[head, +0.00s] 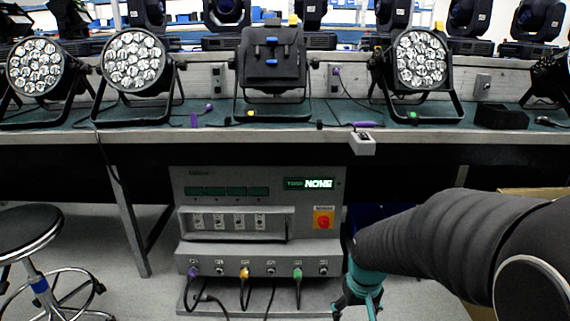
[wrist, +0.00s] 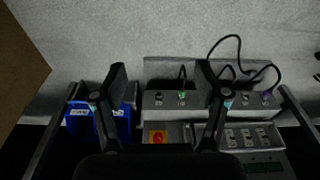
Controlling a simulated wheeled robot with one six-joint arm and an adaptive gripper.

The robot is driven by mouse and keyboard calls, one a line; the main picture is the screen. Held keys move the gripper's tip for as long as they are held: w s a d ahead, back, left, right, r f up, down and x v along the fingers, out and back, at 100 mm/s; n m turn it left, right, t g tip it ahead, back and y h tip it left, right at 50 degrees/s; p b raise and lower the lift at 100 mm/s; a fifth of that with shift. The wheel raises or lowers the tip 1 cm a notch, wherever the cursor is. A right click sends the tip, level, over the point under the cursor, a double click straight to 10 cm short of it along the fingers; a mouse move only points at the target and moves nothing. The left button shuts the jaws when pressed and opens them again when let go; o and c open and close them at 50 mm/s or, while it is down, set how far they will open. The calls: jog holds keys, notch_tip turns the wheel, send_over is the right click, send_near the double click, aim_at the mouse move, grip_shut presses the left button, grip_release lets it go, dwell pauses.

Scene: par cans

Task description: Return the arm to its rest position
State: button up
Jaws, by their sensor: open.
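My arm (head: 440,235) comes in from the right in the head view and bends down at its front end. My gripper (head: 357,303) hangs low there, just right of the grey power unit (head: 262,222), with its teal parts showing and its tips near the bottom edge. In the wrist view, the two dark fingers of my gripper (wrist: 160,68) are spread apart with nothing between them. Beyond them, the power unit (wrist: 160,114) appears upside down, with its red switch (wrist: 158,137) and a green plug (wrist: 182,95). I cannot tell the gripper's exact distance from the unit.
A long bench (head: 60,140) carries several par cans (head: 135,62) and a small grey box (head: 362,143) at its front edge. A blue bin (wrist: 122,122) and brown cardboard (wrist: 18,70) are near the gripper. A stool (head: 28,232) stands left. Grey floor is partly clear.

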jog(key=s+r+t+p, duration=0.2)
jog(key=s+r, duration=0.5)
jog(key=r, duration=0.3)
jog(key=s+r+t+p, duration=0.2)
jog(key=s+r+p, duration=0.1)
jog(key=s+r, duration=0.5)
notch_tip(320, 180, up, 3)
jog(key=shift+f+m+p, duration=0.2)
jog(key=shift+m+p, duration=0.1)
jog(key=shift+c, duration=0.2)
